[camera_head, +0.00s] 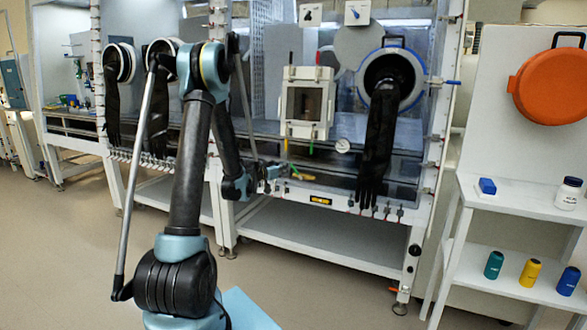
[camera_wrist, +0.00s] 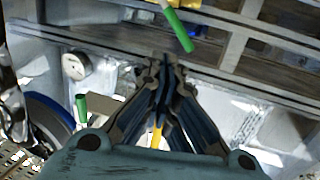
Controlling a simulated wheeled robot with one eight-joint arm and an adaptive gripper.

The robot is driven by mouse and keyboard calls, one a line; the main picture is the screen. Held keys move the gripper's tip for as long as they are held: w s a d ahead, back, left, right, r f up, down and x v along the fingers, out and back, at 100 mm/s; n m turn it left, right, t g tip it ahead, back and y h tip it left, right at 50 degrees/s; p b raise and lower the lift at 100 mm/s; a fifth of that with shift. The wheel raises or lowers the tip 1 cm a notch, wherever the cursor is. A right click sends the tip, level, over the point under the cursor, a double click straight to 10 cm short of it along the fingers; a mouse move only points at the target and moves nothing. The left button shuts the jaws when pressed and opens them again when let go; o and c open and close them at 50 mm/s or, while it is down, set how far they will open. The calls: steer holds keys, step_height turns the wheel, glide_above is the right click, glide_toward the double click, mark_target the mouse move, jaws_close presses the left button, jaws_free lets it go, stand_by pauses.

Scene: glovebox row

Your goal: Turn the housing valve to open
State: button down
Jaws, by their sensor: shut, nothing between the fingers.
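I cannot tell for sure which part is the housing valve. Lever-like handles show near my gripper on the front of the glovebox (camera_head: 375,257). A green handle (camera_wrist: 178,28) lies just beyond my fingertips in the wrist view, at the upper middle. A second green handle (camera_wrist: 81,108) stands at the left, and a yellow part (camera_wrist: 157,137) shows partly behind my fingers. My gripper (camera_wrist: 164,62) is shut and empty, its fingertips apart from the upper green handle in the picture. In the head view, my gripper (camera_head: 283,172) is small, near the front rail, below the white box.
A white box with a window (camera_head: 306,103) is above my gripper. A round gauge (camera_head: 343,145) is to its right. A black glove (camera_head: 376,140) hangs further right. A white shelf (camera_head: 520,205) with bottles and an orange round case (camera_head: 549,86) stand at right.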

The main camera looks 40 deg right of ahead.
steer(key=s+m+t, duration=0.1)
steer(key=s+m, duration=0.1)
steer(key=m, duration=0.2)
steer(key=m+t, duration=0.1)
steer(key=m, duration=0.2)
glide_above(296, 171)
steer(key=s+d, duration=0.1)
steer(key=s, duration=0.2)
steer(key=shift+d+r+h, duration=0.15)
steer(key=shift+r+h, duration=0.15)
steer(key=shift+r, duration=0.15)
steer(key=w+a+f, duration=0.2)
steer(key=shift+a+f, duration=0.1)
steer(key=shift+f, duration=0.2)
